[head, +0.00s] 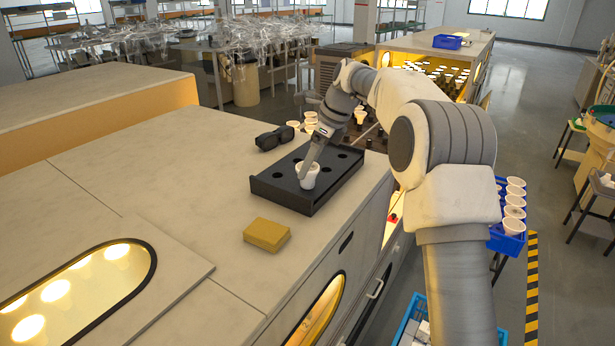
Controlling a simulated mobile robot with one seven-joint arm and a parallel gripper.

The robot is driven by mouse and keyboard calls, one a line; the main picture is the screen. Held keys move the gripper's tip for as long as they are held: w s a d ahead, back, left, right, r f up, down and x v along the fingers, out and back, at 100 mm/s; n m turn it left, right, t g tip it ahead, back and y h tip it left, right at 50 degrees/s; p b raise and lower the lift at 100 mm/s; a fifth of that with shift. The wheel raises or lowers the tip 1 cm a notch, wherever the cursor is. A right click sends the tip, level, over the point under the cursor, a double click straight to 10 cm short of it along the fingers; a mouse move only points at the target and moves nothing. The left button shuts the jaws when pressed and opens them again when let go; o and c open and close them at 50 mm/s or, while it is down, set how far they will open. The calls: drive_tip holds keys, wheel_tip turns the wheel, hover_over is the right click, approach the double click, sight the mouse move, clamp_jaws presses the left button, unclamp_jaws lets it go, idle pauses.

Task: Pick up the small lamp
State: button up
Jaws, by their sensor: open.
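A small white lamp (311,182) stands in the near part of a black tray (282,194) with several round holes, on the light worktop. My gripper (306,171) reaches down at the lamp from above, its fingertips overlapping the lamp in this view. It is open. Part of the lamp is hidden by the fingers, and I cannot tell whether they touch it.
Dark goggles (274,138) lie behind the tray and a yellow block (267,235) lies in front of it. Blue crates of white lamps (507,240) stand at the right, beyond my arm. The worktop left of the tray is clear.

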sight(308, 181)
drive_tip(key=p+x, duration=0.1)
drive_tip(key=x, duration=0.3)
drive_tip(key=shift+w+a+f, duration=0.1)
drive_tip(key=shift+w+f, duration=0.05)
drive_tip(key=shift+w, duration=0.05)
drive_tip(key=shift+a+f, duration=0.15)
drive_tip(key=shift+f, duration=0.3)
drive_tip(key=c, duration=1.2)
